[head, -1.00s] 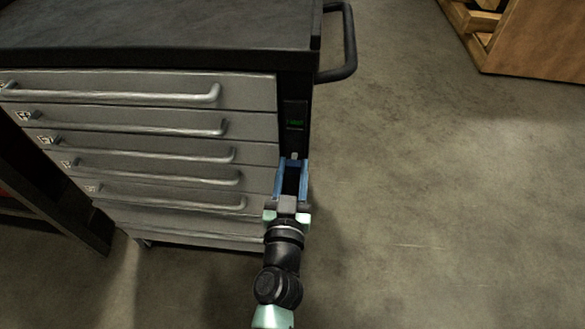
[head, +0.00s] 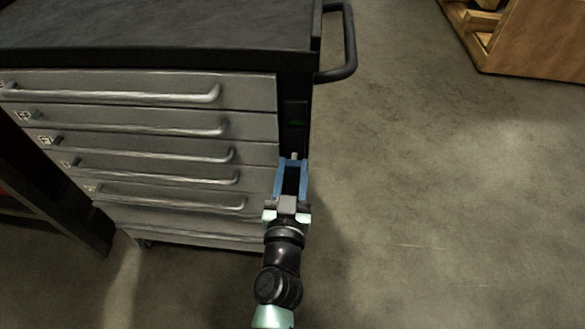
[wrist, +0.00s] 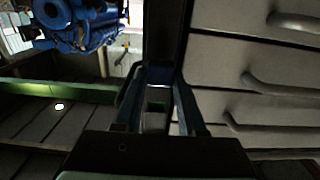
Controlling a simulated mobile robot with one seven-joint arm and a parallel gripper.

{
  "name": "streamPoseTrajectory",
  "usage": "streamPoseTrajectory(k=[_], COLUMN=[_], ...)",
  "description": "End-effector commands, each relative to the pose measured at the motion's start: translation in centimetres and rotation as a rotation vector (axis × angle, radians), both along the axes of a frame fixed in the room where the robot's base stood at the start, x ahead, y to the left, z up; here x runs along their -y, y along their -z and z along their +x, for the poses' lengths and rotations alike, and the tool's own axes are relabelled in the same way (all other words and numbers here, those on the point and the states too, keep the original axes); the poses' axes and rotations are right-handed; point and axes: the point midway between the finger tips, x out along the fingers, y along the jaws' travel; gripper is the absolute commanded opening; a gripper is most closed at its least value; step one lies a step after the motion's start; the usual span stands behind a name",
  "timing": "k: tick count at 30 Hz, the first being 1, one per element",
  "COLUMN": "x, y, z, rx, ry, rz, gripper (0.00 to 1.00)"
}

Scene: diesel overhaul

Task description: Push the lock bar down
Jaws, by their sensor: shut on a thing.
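The grey tool cabinet (head: 180,92) has a dark upright strip at its right front corner. A dark box with a small green marking (head: 296,122) sits on this strip. I take the small pale piece (head: 295,156) below it to be part of the lock bar; most of it is hidden by my fingers. My gripper (head: 291,163) reaches up to the strip from below, with its blue fingers on either side of that piece and shut on it. In the wrist view the fingers (wrist: 159,85) stand against the dark strip, with a small grey-green block between them.
Several drawers with long bar handles (head: 150,155) lie close to the left of my gripper. A black push handle (head: 345,45) sticks out at the cabinet's upper right. A wooden crate (head: 535,45) stands at the back right. The floor on the right is clear.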

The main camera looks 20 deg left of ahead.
Motion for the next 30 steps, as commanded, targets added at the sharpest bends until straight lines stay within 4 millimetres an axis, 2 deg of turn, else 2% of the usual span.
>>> streamPoseTrajectory(k=[5,14,23,24,28,30], x=[0.0,0.0,0.0,0.1,0.0,0.0], y=[0.2,2.8,2.9,2.9,2.8,2.8], z=[0.0,0.0,-0.1,-0.1,0.0,0.0], rx=[0.000,0.000,-0.006,-0.007,-0.005,-0.003], ry=[0.000,0.000,0.000,0.000,0.000,0.000], rz=[0.000,-0.001,-0.002,-0.002,-0.001,-0.001], gripper=[0.00,0.00,0.00,0.45,0.69,0.70])
